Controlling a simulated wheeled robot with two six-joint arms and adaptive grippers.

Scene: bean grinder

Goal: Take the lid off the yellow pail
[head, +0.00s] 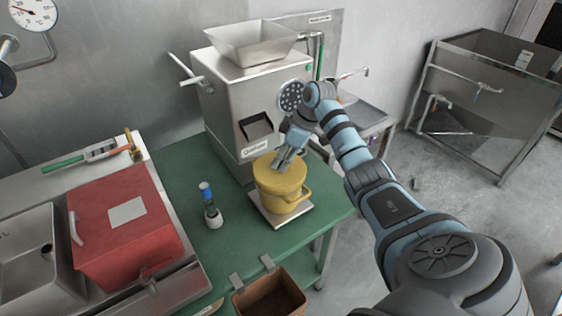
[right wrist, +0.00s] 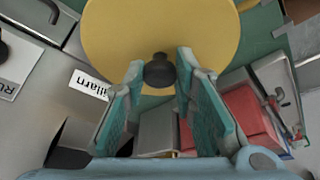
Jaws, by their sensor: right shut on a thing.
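The yellow pail (head: 281,199) stands upright on a square metal plate (head: 283,220) on the green table. Its yellow lid (head: 265,166) is at the top of the pail; I see no gap between them. In the right wrist view the lid (right wrist: 160,22) fills the top, with a dark round knob (right wrist: 160,70) near its edge. My right gripper (head: 283,163) reaches down over the lid, and its fingers (right wrist: 161,66) are closed on either side of the knob. The fingers hide part of the lid in the head view. My left gripper is not in view.
A steel grinder (head: 232,101) with a hopper stands just behind the pail. A small blue-topped bottle (head: 210,205) is left of it. A red box (head: 120,222) is further left, and a brown bin (head: 270,296) is in front. Green table (head: 185,165) is bare behind the bottle.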

